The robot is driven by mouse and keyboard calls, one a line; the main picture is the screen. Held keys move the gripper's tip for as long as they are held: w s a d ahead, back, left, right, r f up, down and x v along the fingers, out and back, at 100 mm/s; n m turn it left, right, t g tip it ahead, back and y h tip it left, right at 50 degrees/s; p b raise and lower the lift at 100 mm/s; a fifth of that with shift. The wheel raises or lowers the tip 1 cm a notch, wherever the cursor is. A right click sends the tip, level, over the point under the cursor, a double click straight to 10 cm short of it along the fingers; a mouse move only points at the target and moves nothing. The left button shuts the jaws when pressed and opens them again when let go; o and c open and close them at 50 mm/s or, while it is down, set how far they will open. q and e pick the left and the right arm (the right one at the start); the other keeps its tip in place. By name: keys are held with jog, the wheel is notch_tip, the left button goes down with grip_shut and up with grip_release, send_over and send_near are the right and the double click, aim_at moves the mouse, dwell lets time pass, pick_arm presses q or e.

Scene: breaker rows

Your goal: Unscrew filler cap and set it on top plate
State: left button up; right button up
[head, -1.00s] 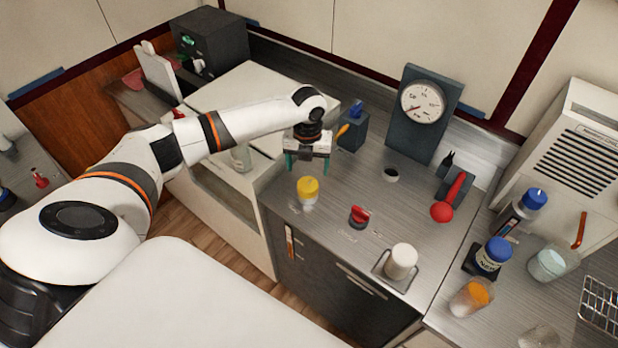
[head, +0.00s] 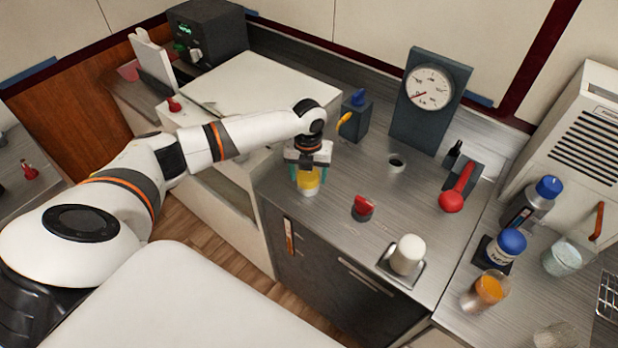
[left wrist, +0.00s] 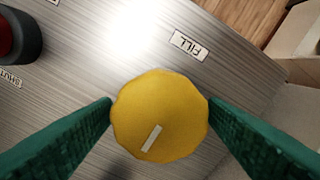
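The yellow filler cap (head: 308,182) sits on its pale filler neck at the left front of the steel counter. My left gripper (head: 309,173) points down over it, one green finger on each side. In the left wrist view the round cap (left wrist: 160,115), with a pale stripe on top, fills the space between the fingertips. No gap shows between fingers and cap, so the gripper looks shut on it. The white top plate (head: 255,92) lies flat behind my left forearm. My right gripper is out of view.
A red knob (head: 362,208) stands right of the cap, with a white cylinder (head: 408,254) farther right. A dark blue box with a yellow lever (head: 345,124) stands behind the gripper. A gauge (head: 431,88) stands at the back. A FILL label (left wrist: 191,46) lies near the cap.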

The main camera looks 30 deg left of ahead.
pick_arm(q)
jog(key=c, duration=0.6)
jog(key=shift+r+n+p, duration=0.1)
jog(key=shift+n+p, duration=0.2)
jog(key=shift+c, duration=0.2)
jog(key=n+p, duration=1)
jog(key=n, duration=0.4)
jog(key=shift+r, duration=0.15)
jog(key=shift+n+p, duration=0.35)
jog(key=shift+n, duration=0.45)
jog(key=shift+f+n, duration=0.25)
jog(key=shift+n, duration=0.35)
jog(key=o, duration=0.8)
jog(key=shift+o, duration=0.2)
